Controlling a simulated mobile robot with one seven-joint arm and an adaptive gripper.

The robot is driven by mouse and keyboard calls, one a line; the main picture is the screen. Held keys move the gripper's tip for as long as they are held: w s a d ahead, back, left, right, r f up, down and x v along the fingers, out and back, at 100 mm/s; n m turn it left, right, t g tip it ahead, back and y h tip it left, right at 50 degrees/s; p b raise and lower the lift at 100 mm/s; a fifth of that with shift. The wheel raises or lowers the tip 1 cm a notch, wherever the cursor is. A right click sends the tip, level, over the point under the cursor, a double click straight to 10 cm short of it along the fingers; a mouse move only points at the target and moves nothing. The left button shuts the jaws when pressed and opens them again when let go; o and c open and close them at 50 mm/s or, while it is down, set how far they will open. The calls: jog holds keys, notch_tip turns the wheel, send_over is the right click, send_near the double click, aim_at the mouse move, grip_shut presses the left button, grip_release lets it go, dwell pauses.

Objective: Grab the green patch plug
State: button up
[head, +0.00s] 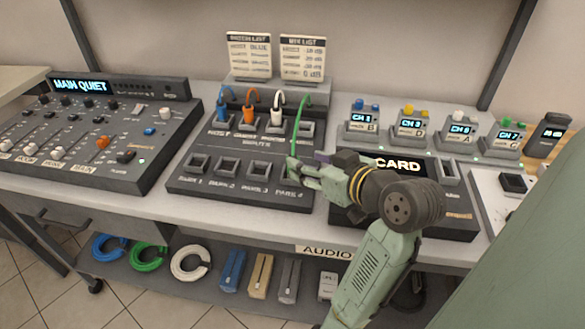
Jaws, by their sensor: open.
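The green patch plug's cable (299,118) arcs from the back of the patch panel (240,175) down in front of the top row's right end. Its lower end reaches a small green piece (292,151) at my gripper's tip, and the plug body is mostly hidden there. My gripper (293,166) is open over the right part of the panel, between the top and bottom socket rows. I cannot tell whether the plug lies between the fingers. The top row's right-hand socket (305,130) shows no plug standing in it.
Blue (222,114), orange (249,115) and white (277,113) plugs stand in the top row, left of the green cable. Lower-row sockets look empty. A mixer (95,135) stands left; a black "CARD" unit (440,212) lies right, below my arm. Small display boxes stand behind it.

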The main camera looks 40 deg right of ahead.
jog(key=shift+a+f+p+x, duration=0.15)
jog(key=shift+p+x, duration=0.25)
jog(key=shift+x, duration=1.15)
jog(key=shift+a+f+p+x, duration=0.1)
jog(key=shift+a+p+x, duration=0.25)
jog(key=shift+x, duration=1.15)
jog(key=shift+d+r, duration=0.1)
jog(key=shift+c, duration=0.4)
jog(key=shift+s, duration=0.1)
grip_shut()
